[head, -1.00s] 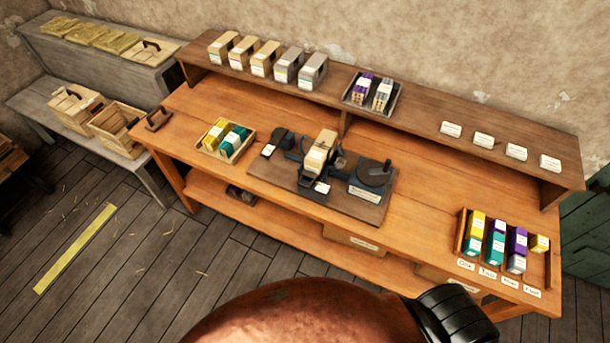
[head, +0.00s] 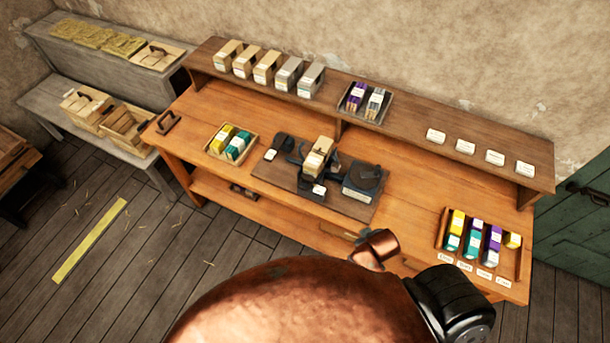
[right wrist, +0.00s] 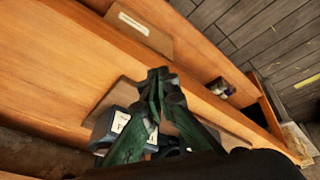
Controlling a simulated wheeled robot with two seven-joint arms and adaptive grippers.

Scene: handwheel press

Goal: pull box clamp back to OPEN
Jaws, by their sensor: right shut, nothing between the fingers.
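The handwheel press stands on a dark base board (head: 345,204) in the middle of the bench. My right gripper (right wrist: 160,85) has dark green fingers, shut and empty. In the right wrist view it is in front of the board and the press's dark parts, with no visible contact. In the head view its fingers cannot be made out. My left gripper is not in view.
A tray (head: 252,152) with yellow and teal boxes lies left of the press. A rack (head: 524,262) of coloured boxes is at the bench's right end. A raised shelf (head: 410,137) runs along the back. The bench between press and rack is mostly clear.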

